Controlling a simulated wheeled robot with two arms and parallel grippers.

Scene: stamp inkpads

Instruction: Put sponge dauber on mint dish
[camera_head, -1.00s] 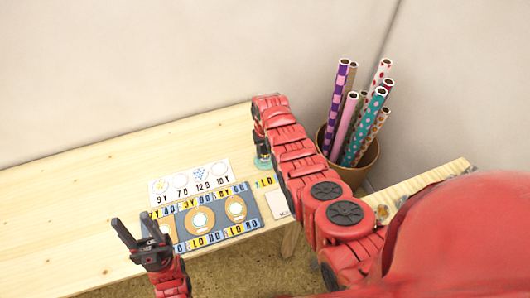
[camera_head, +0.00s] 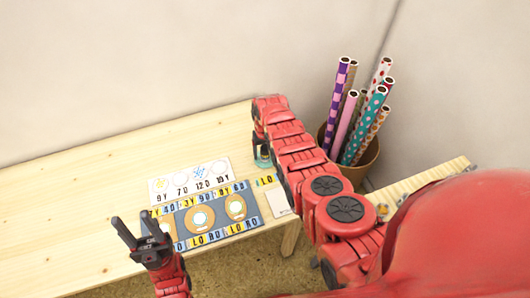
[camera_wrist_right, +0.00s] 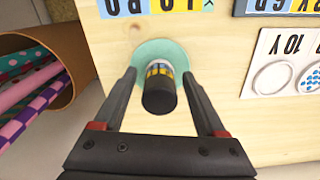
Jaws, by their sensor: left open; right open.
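The sponge dauber (camera_wrist_right: 159,92), with a black end and a yellow-marked band, stands on the round mint dish (camera_wrist_right: 178,51) in the right wrist view. My right gripper (camera_wrist_right: 178,105) is open, with one finger on each side of the dauber and gaps between. In the head view the mint dish (camera_head: 262,163) shows below my right gripper (camera_head: 260,148), and the dauber is mostly hidden there. My left gripper (camera_head: 141,235) is open and empty above the table's front edge.
A blue-grey mat (camera_head: 248,222) with round pads and lettered tiles lies on the wooden table (camera_head: 60,190). A white card (camera_head: 160,196) with circles lies behind it. A bin (camera_head: 368,170) of patterned rolls stands right of the table. The table's left side is clear.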

